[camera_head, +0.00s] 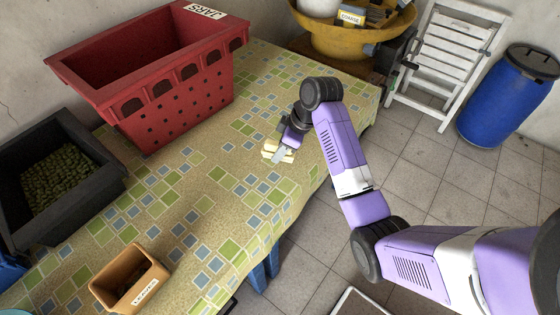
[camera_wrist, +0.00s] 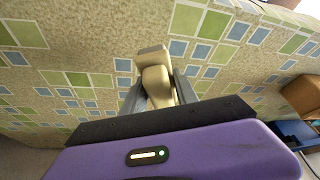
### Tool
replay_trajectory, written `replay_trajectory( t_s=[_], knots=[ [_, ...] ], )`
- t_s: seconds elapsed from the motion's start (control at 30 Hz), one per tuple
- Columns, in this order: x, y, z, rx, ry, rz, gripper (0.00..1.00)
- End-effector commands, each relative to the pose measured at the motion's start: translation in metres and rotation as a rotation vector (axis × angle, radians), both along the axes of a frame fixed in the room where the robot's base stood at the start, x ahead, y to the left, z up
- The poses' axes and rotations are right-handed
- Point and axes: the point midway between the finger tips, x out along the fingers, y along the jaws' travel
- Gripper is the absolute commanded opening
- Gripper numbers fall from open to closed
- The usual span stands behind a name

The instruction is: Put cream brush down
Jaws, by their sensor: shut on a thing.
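The cream brush (camera_head: 270,148) is at my gripper, over the patterned table (camera_head: 215,185) near its front edge. In the wrist view the brush (camera_wrist: 156,82) sits between the two fingers of my gripper (camera_wrist: 159,92), which is shut on it. In the head view my gripper (camera_head: 281,152) points down at the tabletop, partly hiding the brush. I cannot tell whether the brush touches the cloth.
A red crate (camera_head: 185,112) labelled JARS stands at the back. A dark crate (camera_head: 100,188) of green produce and a small orange-brown box (camera_head: 152,277) are to the left. A yellow tub (camera_head: 340,45) is behind. The cloth around my gripper is clear.

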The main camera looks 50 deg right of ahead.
Motion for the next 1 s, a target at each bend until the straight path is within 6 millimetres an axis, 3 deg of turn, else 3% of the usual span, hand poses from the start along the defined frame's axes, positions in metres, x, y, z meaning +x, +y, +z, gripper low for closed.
replay_trajectory(
  t_s=[0.5,0.9,0.93,1.0],
  knots=[
    [0.0,0.0,-0.055,0.0,0.001,0.0,0.0],
    [0.0,0.0,-0.06,-0.001,-0.001,0.001,0.0],
    [0.0,0.0,-0.06,-0.001,-0.001,0.001,0.39],
    [0.0,0.0,-0.059,-0.001,-0.001,0.001,0.53]
  ],
)
